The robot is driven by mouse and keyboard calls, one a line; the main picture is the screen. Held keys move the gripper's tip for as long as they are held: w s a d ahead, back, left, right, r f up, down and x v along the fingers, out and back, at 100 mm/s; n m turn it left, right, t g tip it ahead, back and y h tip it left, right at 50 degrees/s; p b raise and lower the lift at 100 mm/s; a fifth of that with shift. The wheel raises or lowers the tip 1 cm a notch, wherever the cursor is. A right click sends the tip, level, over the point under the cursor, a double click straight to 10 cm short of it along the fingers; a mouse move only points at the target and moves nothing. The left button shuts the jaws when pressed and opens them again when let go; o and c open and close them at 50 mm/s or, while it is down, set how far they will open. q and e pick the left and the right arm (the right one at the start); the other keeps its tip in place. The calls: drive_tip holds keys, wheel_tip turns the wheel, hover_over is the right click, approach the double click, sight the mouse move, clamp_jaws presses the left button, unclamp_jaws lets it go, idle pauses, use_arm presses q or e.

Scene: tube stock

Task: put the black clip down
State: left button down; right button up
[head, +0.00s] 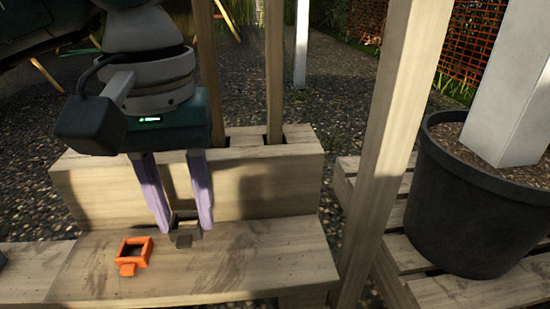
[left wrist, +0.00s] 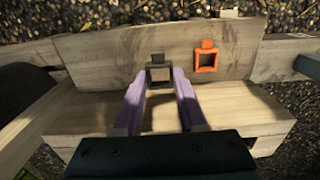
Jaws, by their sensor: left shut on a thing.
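The black clip (head: 185,238) is a small dark square frame with a tab, low at the bench board (head: 240,262) in the head view. My left gripper (head: 183,228) points down with its purple fingers on either side of the clip, shut on it. In the left wrist view the clip (left wrist: 159,72) sits between the fingertips (left wrist: 160,78). The clip is at or just above the board; I cannot tell whether it touches. My right gripper is not in view.
An orange clip (head: 133,252) lies on the board left of the black one. A wooden block (head: 260,180) with upright posts stands behind. A post (head: 385,130) and a black pot (head: 475,215) are on the right. The board right of the clip is clear.

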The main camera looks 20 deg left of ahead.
sight(195, 253)
use_arm(q)
wheel_tip(195, 253, down, 4)
drive_tip(key=shift+b, duration=1)
drive_tip(key=shift+r, duration=0.15)
drive_tip(key=shift+f, duration=0.25)
drive_tip(key=shift+c, duration=2.4)
unclamp_jaws()
drive_tip(key=shift+r, duration=0.1)
wheel_tip(195, 253, up, 12)
drive_tip(key=p, duration=0.7)
drive_tip(key=shift+r+p, duration=0.15)
drive_tip(key=shift+p, duration=0.15)
